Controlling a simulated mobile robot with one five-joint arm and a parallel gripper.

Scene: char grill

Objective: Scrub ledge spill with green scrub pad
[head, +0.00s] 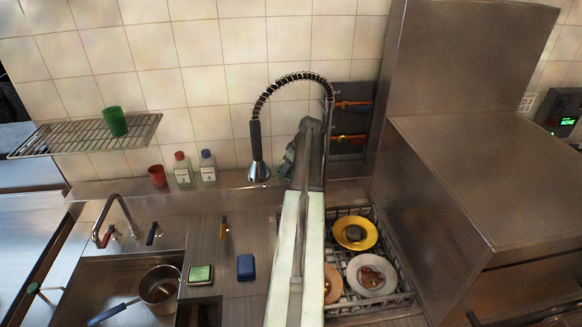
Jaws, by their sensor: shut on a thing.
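My arm reaches up the middle of the head view to the back ledge (233,179). My gripper (291,160) is at its far end, beside the tap's spray head and low over the ledge, largely hidden by my arm. It is shut on a dark green piece (286,168), which looks like the green scrub pad; only a little of it shows. I cannot tell whether it touches the ledge. No spill can be made out; my arm covers part of the ledge.
A coiled spray tap (259,165) hangs close left of my gripper. Two bottles (183,170) (207,167) and a red cup (157,176) stand farther left. A green-topped block (200,274) and a blue block (246,267) lie on the counter. A dish rack (408,292) holds plates at right.

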